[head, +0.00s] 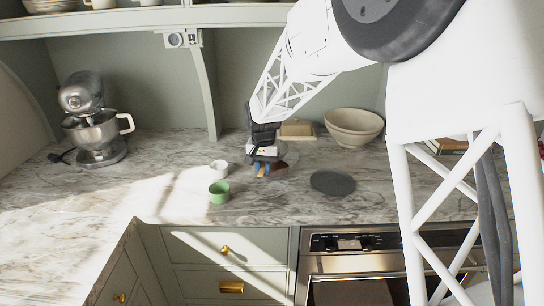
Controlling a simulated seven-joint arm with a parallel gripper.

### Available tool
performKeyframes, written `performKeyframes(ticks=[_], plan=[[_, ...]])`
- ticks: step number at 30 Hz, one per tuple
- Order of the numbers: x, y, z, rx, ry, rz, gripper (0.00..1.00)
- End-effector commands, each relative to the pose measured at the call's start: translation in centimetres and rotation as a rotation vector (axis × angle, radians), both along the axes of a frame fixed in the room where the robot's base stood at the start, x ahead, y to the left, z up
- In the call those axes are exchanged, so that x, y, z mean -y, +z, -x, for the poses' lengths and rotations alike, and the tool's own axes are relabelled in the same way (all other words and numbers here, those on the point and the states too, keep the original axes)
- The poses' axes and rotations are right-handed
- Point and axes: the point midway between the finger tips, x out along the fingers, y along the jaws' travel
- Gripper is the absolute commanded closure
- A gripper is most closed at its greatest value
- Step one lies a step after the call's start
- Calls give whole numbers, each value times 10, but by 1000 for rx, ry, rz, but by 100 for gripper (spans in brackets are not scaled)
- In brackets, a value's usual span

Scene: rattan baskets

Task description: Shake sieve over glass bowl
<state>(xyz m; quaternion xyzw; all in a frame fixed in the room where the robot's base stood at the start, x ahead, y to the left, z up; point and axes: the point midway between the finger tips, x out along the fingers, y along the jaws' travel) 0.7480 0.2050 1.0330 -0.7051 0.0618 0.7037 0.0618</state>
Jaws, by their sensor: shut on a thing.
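My gripper (262,170) is low over the counter, left of the dark round disc, pointing down. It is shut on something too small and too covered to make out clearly. A small brown object (279,169) shows right beside the fingertips; I cannot tell whether it is the thing held. I cannot make out a sieve for certain. A glass bowl is not clearly visible; a faint pale, rounded shape beside the gripper is too unclear to name.
A green cup (219,192) and a white cup (219,168) stand left of my gripper. A dark round disc (332,183) lies to the right. A beige bowl (354,126) and a tan block-like item (297,130) are behind. A stand mixer (97,127) stands far left. The left counter is clear.

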Motion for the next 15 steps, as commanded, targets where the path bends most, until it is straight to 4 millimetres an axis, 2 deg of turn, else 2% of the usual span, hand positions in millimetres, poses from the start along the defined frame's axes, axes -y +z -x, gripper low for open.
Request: performKeyframes(ticks=[7,15], plan=[[18,0,3,0,0,0,100],[21,0,4,0,0,0,100]])
